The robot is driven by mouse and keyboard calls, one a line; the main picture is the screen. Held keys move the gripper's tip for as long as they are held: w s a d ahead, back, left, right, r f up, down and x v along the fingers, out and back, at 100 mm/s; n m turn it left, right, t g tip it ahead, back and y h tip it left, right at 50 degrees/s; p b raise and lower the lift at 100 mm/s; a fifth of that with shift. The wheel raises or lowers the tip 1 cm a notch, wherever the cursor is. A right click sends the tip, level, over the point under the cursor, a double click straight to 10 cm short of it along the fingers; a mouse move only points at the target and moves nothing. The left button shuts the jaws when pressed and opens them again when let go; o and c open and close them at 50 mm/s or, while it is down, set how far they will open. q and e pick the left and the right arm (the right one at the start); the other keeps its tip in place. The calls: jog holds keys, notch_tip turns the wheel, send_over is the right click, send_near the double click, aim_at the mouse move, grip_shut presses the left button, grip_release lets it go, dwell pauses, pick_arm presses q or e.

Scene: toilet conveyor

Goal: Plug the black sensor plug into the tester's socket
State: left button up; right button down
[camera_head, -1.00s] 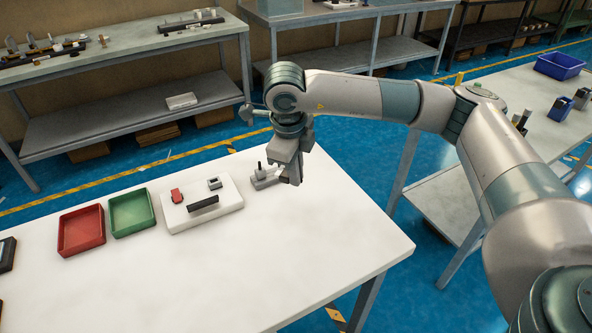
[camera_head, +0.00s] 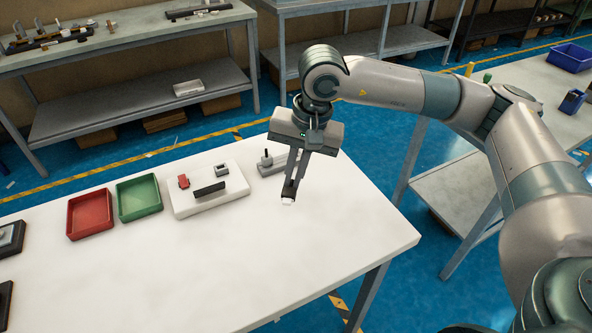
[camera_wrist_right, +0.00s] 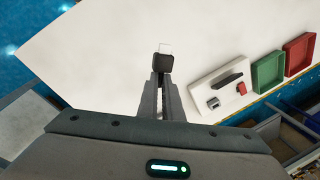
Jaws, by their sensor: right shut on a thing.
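My right gripper (camera_head: 290,190) is shut on a small black plug (camera_wrist_right: 163,63) with a white tip. It holds the plug tip-down over the table, in front of the grey fixture. The plug also shows in the head view (camera_head: 289,193), clear of other things. A white board (camera_head: 182,209) on the table carries a red block (camera_head: 183,181), a small grey block with a dark face (camera_head: 222,170) and a black bar (camera_head: 209,189). A grey fixture with a black upright knob (camera_head: 271,165) stands right of it, partly near my gripper. I cannot make out a socket opening. My left gripper is out of view.
A green tray (camera_head: 139,198) and a red tray (camera_head: 90,214) stand left of the board, both empty. The white table's (camera_head: 260,260) front and right parts are clear. Dark items sit at the table's left edge. Shelved benches stand behind.

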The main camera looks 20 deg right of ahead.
jog(key=n, duration=0.2)
jog(key=s+a+n, duration=0.1)
jog(key=n, duration=0.1)
jog(key=s+r+n+g, duration=0.1)
jog(key=n, duration=0.2)
jog(key=shift+a, duration=0.2)
